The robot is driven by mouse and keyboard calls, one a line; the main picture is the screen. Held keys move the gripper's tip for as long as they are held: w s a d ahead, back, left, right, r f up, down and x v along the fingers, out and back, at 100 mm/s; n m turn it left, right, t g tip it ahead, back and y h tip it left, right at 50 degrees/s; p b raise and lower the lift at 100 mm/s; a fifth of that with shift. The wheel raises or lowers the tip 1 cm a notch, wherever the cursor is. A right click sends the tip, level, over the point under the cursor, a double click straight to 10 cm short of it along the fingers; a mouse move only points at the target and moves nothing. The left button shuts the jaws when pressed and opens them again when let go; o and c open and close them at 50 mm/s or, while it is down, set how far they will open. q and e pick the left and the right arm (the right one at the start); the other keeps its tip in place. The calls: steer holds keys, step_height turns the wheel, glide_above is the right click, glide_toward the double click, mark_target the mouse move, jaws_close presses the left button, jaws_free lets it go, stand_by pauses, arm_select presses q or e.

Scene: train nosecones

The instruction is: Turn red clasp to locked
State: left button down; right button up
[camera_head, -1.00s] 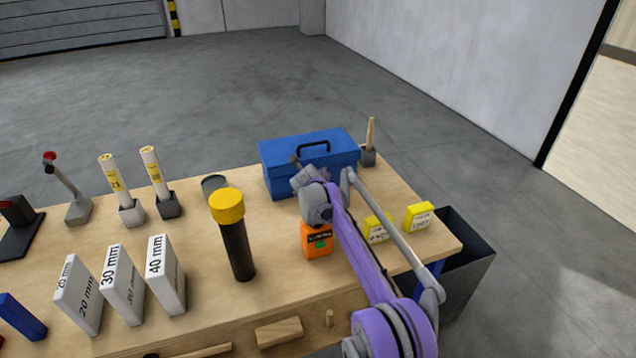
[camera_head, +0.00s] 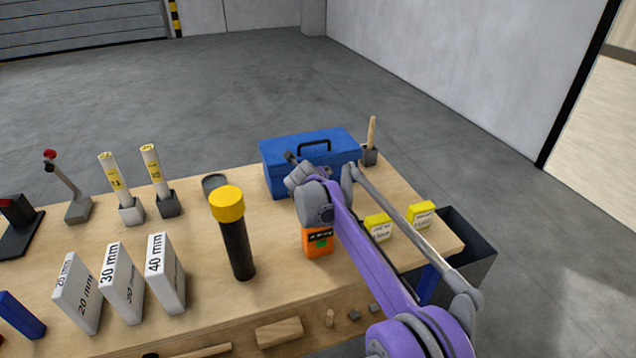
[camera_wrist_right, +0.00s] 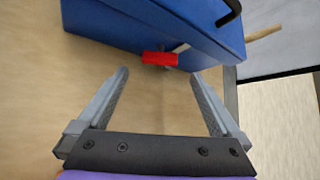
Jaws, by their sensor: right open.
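The red clasp (camera_wrist_right: 159,58) shows in the right wrist view, on the front side of the blue toolbox (camera_wrist_right: 180,22). It points roughly sideways in that view, with a small metal piece by its right end. My right gripper (camera_wrist_right: 165,85) is open and empty, its two fingers spread on either side below the clasp and apart from it. In the head view the blue toolbox (camera_head: 310,152) stands at the back of the workbench, and my right arm reaches to its front. My right gripper (camera_head: 298,172) is partly hidden there by its own wrist, and the clasp cannot be seen. My left gripper is not in view.
An orange device (camera_head: 317,241) stands below my right wrist. Two yellow boxes (camera_head: 378,227) stand to its right. A black cylinder with a yellow cap (camera_head: 235,235) stands to the left. A wooden-handled tool (camera_head: 371,135) stands beside the toolbox. Bare benchtop (camera_head: 278,230) lies between.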

steer(key=shift+v, duration=1.9)
